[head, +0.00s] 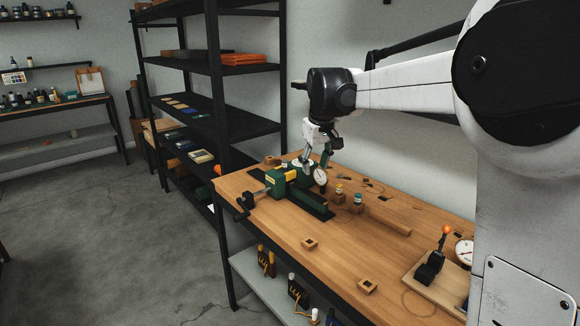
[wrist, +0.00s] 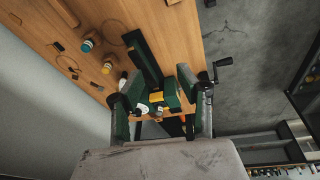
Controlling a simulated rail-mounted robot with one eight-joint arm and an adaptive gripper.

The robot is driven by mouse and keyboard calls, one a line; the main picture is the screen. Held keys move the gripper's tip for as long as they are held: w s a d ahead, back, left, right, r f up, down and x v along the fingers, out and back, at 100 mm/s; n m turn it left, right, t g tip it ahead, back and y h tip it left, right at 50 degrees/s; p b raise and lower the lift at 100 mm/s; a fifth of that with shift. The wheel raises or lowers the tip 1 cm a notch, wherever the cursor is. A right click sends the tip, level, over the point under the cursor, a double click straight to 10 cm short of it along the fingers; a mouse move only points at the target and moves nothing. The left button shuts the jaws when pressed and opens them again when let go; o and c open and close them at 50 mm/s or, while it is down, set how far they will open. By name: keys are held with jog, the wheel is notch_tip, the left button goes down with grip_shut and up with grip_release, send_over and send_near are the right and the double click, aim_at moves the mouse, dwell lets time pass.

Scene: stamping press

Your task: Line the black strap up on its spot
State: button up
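My gripper (head: 318,158) hangs over the far end of the green press (head: 309,192), near a round white dial gauge (head: 320,176). In the wrist view its two fingers (wrist: 153,88) stand wide apart, with no object clearly held between them. The green press and its yellow block (wrist: 157,97) show beyond the fingers. I cannot pick out the black strap with certainty. Small dark flat pieces lie on the wooden bench; one (head: 370,184) is behind the bottles, and another (wrist: 58,46) shows in the wrist view. Any strap under the gripper is hidden.
The press's crank (head: 243,204) overhangs the left edge. A black shelf rack (head: 215,105) stands behind. The bench's front is mostly clear.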

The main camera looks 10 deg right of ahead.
jog(key=w+d+f+n+g+p, duration=0.1)
jog(key=w+d+f+p, duration=0.15)
jog(key=w, duration=0.85)
jog(key=n+g+p, duration=0.1)
jog(key=g+p, duration=0.1)
jog(key=p, duration=0.3)
send_over(308, 192)
notch_tip(308, 192, down, 9)
jog(key=shift+s+f, duration=0.1)
jog(key=shift+f, duration=0.35)
jog(key=shift+f+b, duration=1.3)
jog(key=shift+f, duration=2.2)
jog(key=shift+r, duration=0.15)
jog(key=c, duration=0.7)
jog(key=shift+r, duration=0.15)
jog(key=shift+r+p, duration=0.85)
jog(key=shift+r, duration=1.55)
